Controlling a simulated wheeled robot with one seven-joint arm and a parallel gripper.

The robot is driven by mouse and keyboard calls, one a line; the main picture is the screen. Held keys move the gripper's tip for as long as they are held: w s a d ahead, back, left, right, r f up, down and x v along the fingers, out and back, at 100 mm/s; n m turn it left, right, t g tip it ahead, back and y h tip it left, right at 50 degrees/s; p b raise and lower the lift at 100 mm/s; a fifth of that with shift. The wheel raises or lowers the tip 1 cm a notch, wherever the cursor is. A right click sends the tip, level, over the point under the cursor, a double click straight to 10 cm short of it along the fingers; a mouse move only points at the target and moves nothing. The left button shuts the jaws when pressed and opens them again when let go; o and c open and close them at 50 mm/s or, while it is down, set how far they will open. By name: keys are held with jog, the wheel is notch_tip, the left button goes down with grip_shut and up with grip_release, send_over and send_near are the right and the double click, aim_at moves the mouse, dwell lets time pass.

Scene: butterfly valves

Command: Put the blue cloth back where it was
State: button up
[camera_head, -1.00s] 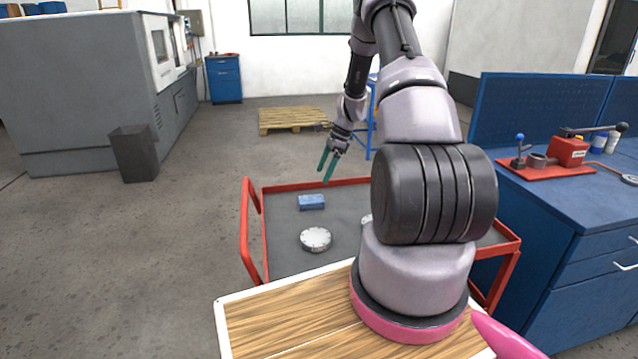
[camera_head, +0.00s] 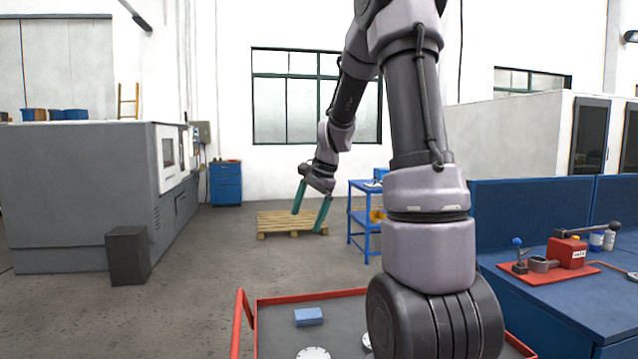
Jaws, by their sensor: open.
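The blue cloth (camera_head: 308,317) is a small folded block lying on the grey top of the red-rimmed cart (camera_head: 270,347), near its far edge. My gripper (camera_head: 311,222) has teal fingers spread apart, with nothing between them. It is above and beyond the cloth in the picture, in front of the wooden pallet in the background, and does not touch the cloth.
A white round valve part (camera_head: 313,353) lies on the cart in front of the cloth. Another light part is mostly hidden by my arm. A blue workbench (camera_head: 560,305) with a red press (camera_head: 566,254) stands at right. A blue shelf stand (camera_head: 358,212) and pallet (camera_head: 277,223) are behind.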

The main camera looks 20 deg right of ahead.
jog(key=s+a+r+n+t, duration=0.1)
jog(key=s+a+r+n, duration=0.1)
jog(key=s, duration=0.6)
jog(key=s+a+r+n+t, duration=0.1)
jog(key=s+a+r+n, duration=0.1)
jog(key=s+r+n, duration=0.2)
jog(key=s+a+r+n+t, duration=0.2)
jog(key=s+r, duration=0.4)
jog(key=s, duration=0.6)
jog(key=shift+s+a+r+n+h, duration=0.25)
jog(key=shift+a+r+n+h, duration=0.15)
jog(key=shift+a+n, duration=0.15)
